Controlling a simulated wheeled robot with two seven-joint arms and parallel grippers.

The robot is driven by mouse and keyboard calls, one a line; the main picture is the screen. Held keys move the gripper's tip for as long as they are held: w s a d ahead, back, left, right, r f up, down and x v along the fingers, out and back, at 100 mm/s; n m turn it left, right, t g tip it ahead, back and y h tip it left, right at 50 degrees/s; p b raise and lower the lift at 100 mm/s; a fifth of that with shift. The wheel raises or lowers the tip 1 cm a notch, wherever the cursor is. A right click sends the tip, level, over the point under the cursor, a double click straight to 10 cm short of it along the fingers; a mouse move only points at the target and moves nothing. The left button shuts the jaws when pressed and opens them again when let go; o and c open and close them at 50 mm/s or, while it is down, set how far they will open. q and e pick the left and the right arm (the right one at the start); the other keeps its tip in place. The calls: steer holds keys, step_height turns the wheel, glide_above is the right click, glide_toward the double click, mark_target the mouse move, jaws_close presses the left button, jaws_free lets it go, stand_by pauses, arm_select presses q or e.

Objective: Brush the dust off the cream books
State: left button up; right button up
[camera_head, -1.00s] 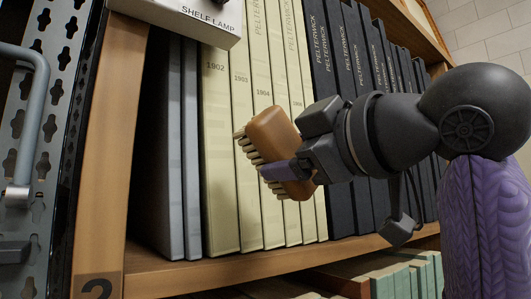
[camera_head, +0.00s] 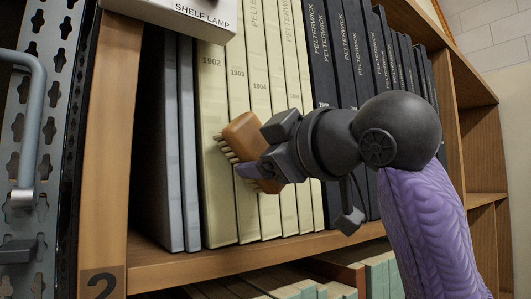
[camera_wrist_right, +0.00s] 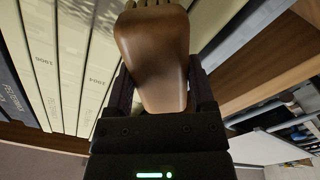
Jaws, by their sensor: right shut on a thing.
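The cream books (camera_head: 264,75) stand upright in a row on the wooden shelf, with year labels such as 1902 and 1904 on their spines. In the right wrist view their spines (camera_wrist_right: 70,65) run along the left, with a pale speckled patch on one. My right gripper (camera_head: 268,172) is shut on a brown wooden brush (camera_head: 244,135), held in front of the lower spines. The brush's bristles point left, toward the spine of 1902; I cannot tell whether they touch. The brush handle (camera_wrist_right: 155,60) sits between the fingers in the wrist view. My left gripper is not in view.
Grey books (camera_head: 180,150) stand left of the cream ones and dark Pelterwick books (camera_head: 355,60) right of them. A shelf lamp box (camera_head: 180,12) hangs above. A metal upright with a handle (camera_head: 35,130) is at far left. Greenish books (camera_head: 375,275) lie on the shelf below.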

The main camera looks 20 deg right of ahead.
steer(key=shift+p+x, duration=0.55)
steer(key=shift+x, duration=0.3)
steer(key=shift+d, duration=0.1)
